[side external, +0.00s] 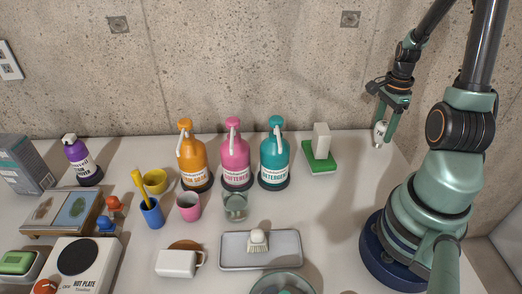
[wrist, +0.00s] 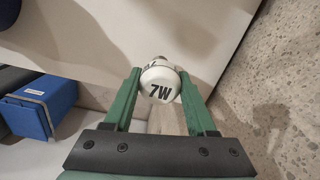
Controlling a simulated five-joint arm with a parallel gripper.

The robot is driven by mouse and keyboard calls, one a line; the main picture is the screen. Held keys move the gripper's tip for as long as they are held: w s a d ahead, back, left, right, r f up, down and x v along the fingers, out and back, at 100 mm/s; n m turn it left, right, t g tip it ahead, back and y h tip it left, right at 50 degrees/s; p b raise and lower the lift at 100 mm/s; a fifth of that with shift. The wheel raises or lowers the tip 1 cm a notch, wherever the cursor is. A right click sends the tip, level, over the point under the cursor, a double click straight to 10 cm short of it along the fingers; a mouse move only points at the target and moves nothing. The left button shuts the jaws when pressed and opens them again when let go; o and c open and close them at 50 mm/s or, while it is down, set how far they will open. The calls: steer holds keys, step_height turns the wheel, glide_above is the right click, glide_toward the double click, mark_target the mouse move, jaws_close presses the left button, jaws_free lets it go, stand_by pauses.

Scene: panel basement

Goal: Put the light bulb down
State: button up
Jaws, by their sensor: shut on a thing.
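The light bulb (side external: 379,134) is white with dark lettering and hangs at the fingertips of my gripper (side external: 385,118), at the upper right of the side view. In the wrist view the bulb (wrist: 160,84) shows its "7W" face between the two green fingers of my gripper (wrist: 161,92). The fingers are shut on it from both sides. Its metal base points away from the wrist camera. The bulb appears to be in the air, near the back right of the white table (side external: 330,215); its exact height cannot be told.
Orange, pink and teal bottles (side external: 275,160) stand further left. A grey tray (side external: 285,250) holds a brush (side external: 257,240). The table right of the tray is clear. A concrete wall (side external: 260,65) rises behind.

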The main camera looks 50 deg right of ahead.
steer(key=shift+f, duration=1.15)
steer(key=shift+f, duration=0.15)
steer(key=o, duration=1.4)
step_height(320, 180, up, 12)
steer(key=shift+r, duration=0.1)
steer(key=w+a+r+n+t, duration=0.2)
steer(key=w+a+r+n, duration=0.1)
steer(key=a+n, duration=0.5)
steer(key=w+a+r+n+t, duration=0.1)
steer(key=w+a+r+n, duration=0.2)
steer(key=a+n, duration=0.5)
steer(key=w+a+r+n+t, duration=0.2)
steer(key=w+a+n, duration=0.2)
steer(key=a+n, duration=0.5)
steer(key=shift+w+a+r+t, duration=0.15)
steer(key=shift+a+r, duration=0.05)
steer(key=shift+a, duration=0.2)
steer(key=shift+w+a+r+t, duration=0.1)
steer(key=shift+a+r+t, duration=0.1)
steer(key=shift+a, duration=0.2)
